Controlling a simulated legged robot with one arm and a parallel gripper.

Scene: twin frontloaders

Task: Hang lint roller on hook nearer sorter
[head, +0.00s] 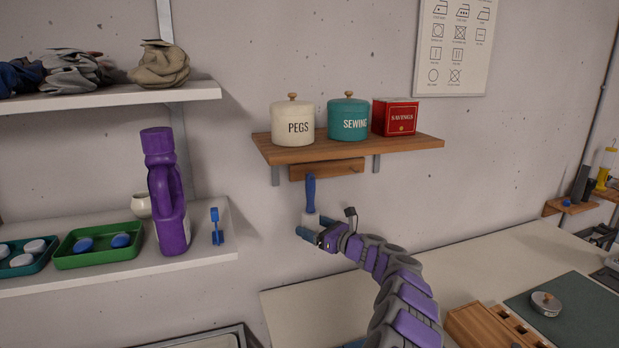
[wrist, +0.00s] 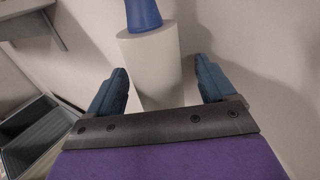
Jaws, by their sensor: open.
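The lint roller (head: 311,192) has a blue handle and a white roll. It is upright, handle up, with its top just at the lower edge of the wooden rail (head: 330,169) under the wall shelf. The hooks are too small or hidden, so I cannot tell whether it hangs on one. My gripper (head: 312,229) is low on the white roll. In the wrist view my open gripper (wrist: 163,70) has one finger on each side of the white roll (wrist: 152,62), with gaps visible. I cannot identify the sorter for sure.
The wooden shelf (head: 350,151) above holds a PEGS jar (head: 292,124), a SEWING jar (head: 348,122) and a red tin (head: 394,118). A purple bottle (head: 168,200) and trays stand on the left shelf. Grey bins (wrist: 38,125) show at the wrist view's lower left.

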